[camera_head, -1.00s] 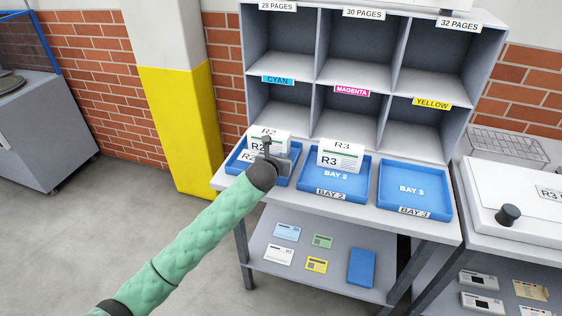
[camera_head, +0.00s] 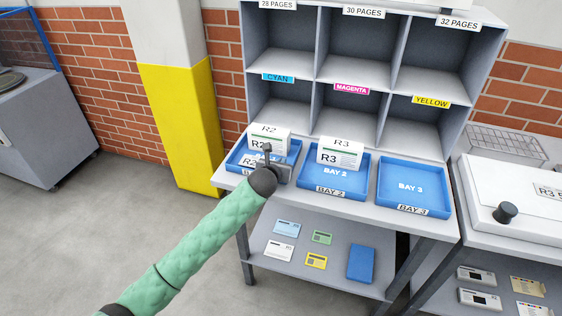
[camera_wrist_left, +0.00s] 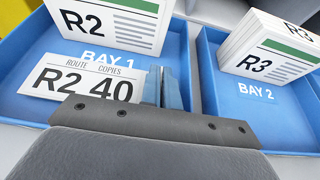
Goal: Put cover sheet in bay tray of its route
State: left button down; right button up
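The cover sheet (camera_wrist_left: 88,86), a white card reading route R2 and 40 copies, shows its face in the left wrist view. It appears to lie on the floor of the blue Bay 1 tray (camera_wrist_left: 24,104). A stack of R2 papers (camera_wrist_left: 108,22) is behind it in that tray. My left gripper (camera_head: 267,149) is low over the Bay 1 tray. In the left wrist view its fingers (camera_wrist_left: 163,88) are close together, just right of the card's edge; I see no sheet between them. My gripper's body hides the card's near edge. My right gripper is not in view.
The Bay 2 tray (camera_head: 334,190) holds an R3 stack (camera_head: 340,154). The rightmost tray (camera_head: 414,186) is empty. A grey shelf unit (camera_head: 356,65) rises behind the trays. Several small cards and a blue block (camera_head: 361,263) are on the lower shelf.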

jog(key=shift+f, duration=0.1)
pick_arm(q)
jog(key=c, duration=1.6)
grip_release()
jog(key=shift+c, duration=0.2)
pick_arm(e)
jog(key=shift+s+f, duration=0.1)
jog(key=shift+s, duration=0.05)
pick_arm(q)
jog(key=shift+r, duration=0.6)
jog(key=b+v, duration=0.3)
jog(key=v, duration=0.9)
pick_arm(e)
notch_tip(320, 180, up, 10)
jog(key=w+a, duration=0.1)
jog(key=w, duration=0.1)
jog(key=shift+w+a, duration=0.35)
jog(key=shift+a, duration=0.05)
